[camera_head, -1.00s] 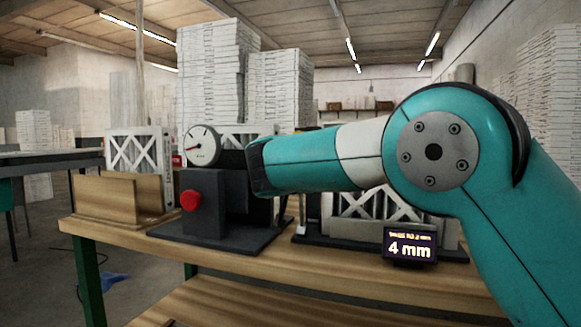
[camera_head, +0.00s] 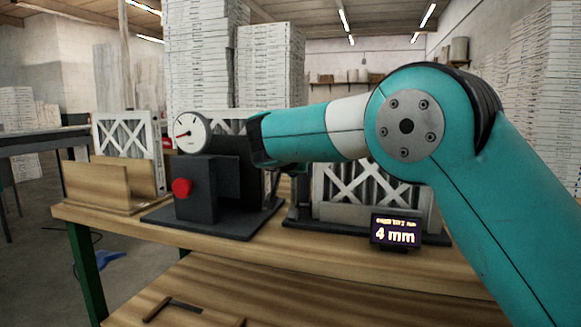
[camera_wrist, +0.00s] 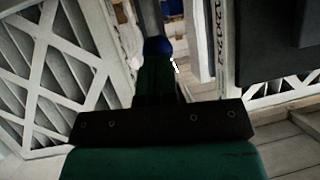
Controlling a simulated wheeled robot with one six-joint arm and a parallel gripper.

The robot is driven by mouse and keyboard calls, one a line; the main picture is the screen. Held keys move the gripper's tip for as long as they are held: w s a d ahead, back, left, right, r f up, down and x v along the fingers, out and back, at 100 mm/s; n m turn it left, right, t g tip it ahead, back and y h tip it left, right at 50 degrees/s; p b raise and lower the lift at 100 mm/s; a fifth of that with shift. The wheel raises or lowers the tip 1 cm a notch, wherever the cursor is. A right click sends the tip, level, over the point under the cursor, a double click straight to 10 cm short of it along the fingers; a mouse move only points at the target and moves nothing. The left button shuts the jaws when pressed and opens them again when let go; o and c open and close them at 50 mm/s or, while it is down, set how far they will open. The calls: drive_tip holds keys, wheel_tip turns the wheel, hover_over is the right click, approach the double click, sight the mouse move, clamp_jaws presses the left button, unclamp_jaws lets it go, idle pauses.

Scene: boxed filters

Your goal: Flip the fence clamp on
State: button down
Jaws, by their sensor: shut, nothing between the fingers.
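In the wrist view my gripper (camera_wrist: 158,78) points away from the camera, its narrow dark green fingers together and empty. A blue rounded knob (camera_wrist: 157,46) shows just beyond the fingertips, on a grey upright part. It may be the fence clamp's handle; I cannot tell whether the fingers touch it. In the head view the gripper is hidden behind my arm and the dark gauge stand (camera_head: 215,190). A white lattice-faced filter (camera_head: 375,195) stands on a dark base at the right, partly behind my arm. The clamp's state cannot be told.
The gauge stand carries a round dial (camera_head: 191,132) and a red button (camera_head: 182,188). A small display (camera_head: 396,231) reads 4 mm. A wooden holder (camera_head: 95,185) and another filter (camera_head: 128,140) stand at the left. The wooden bench's (camera_head: 290,250) front strip is mostly clear.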

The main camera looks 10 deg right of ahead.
drive_tip(key=v, duration=1.4)
drive_tip(key=shift+f+b, duration=0.35)
drive_tip(key=shift+b, duration=0.05)
drive_tip(key=shift+s, duration=0.15)
drive_tip(key=s+d+f+n+g+y, duration=0.4)
drive_tip(key=s+f+n+g+y, duration=0.15)
drive_tip(key=s+f, duration=0.5)
drive_tip(key=s+f+n+g+y, duration=0.1)
drive_tip(key=s+f+n+g, duration=0.2)
drive_tip(key=s, duration=0.9)
drive_tip(key=s+f+n+g+y, duration=0.2)
drive_tip(key=s+f+n+g, duration=0.15)
drive_tip(key=s, duration=0.75)
wheel_tip(320, 180, up, 14)
drive_tip(key=s+p, duration=0.2)
drive_tip(key=p, duration=1.3)
drive_tip(key=shift+d+r, duration=0.15)
